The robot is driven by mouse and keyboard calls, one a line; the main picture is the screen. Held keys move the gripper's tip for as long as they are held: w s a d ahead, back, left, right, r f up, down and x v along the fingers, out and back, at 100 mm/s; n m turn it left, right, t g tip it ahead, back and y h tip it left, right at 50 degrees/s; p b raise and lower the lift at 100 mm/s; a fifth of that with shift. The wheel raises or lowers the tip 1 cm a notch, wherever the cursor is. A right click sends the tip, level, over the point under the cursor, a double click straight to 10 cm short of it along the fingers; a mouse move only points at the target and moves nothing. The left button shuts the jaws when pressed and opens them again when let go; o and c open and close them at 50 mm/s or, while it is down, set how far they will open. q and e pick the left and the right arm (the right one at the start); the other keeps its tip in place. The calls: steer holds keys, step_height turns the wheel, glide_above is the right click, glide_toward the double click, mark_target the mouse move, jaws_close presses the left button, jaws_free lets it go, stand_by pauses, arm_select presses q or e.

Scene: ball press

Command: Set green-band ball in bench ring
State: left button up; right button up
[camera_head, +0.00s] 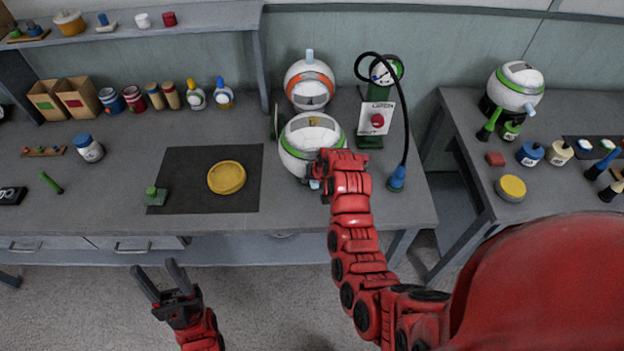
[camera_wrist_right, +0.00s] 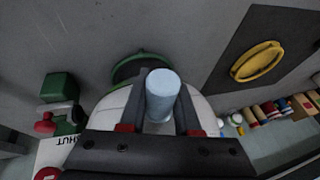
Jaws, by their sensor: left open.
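The green-band ball (camera_head: 300,160) is white with a green band and a window on top. It is at the right part of the main bench, and my red arm hides part of it. My right gripper (camera_head: 318,170) is at the ball's lower right side. In the right wrist view its fingers (camera_wrist_right: 160,115) close on the ball's pale blue knob (camera_wrist_right: 162,92), with the white shell (camera_wrist_right: 108,108) behind. My left gripper (camera_head: 163,285) is open and empty in front of the bench.
An orange-band ball (camera_head: 309,82) stands behind. A green press stand (camera_head: 371,138) with a sign and a black hose is to the right. A yellow disc (camera_head: 227,177) lies on a dark mat (camera_head: 190,165). Another green-band ball (camera_head: 518,85) is on the right bench (camera_head: 461,125).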

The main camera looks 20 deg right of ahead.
steer(key=o, duration=0.5)
steer(key=shift+c, duration=0.2)
steer(key=shift+r+p, duration=0.35)
steer(key=shift+s+d+r+b, duration=0.1)
steer(key=shift+s+r+b, duration=0.1)
steer(key=shift+r+b, duration=0.2)
steer(key=b+v, duration=0.1)
steer(key=v, duration=0.3)
steer(key=shift+b, duration=0.35)
steer(key=p+v, duration=0.4)
steer(key=v, duration=0.3)
